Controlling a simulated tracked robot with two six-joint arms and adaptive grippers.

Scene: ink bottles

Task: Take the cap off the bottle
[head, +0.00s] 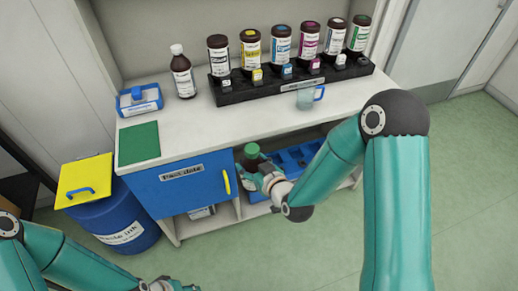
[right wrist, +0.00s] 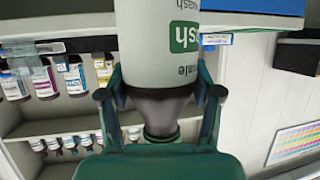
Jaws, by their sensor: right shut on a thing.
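My right gripper (head: 258,170) is shut on a bottle in front of the cabinet's open shelf, right of the blue door. The bottle has a dark green cap (head: 252,149) on top in the head view; most of its body there is hidden by the gripper. In the right wrist view, the bottle's pale label with a green patch (right wrist: 186,37) shows, with the right gripper's fingers (right wrist: 160,95) on both sides of the bottle, near its dark shoulder. My left gripper (head: 168,286) is at the bottom edge, mostly cut off.
A brown bottle with a white cap (head: 182,74) stands on the counter (head: 190,120). Several ink bottles stand in a black rack (head: 290,88), with a clear cup (head: 305,98) in front. A green mat (head: 139,143) and a blue waste drum (head: 125,225) are at left.

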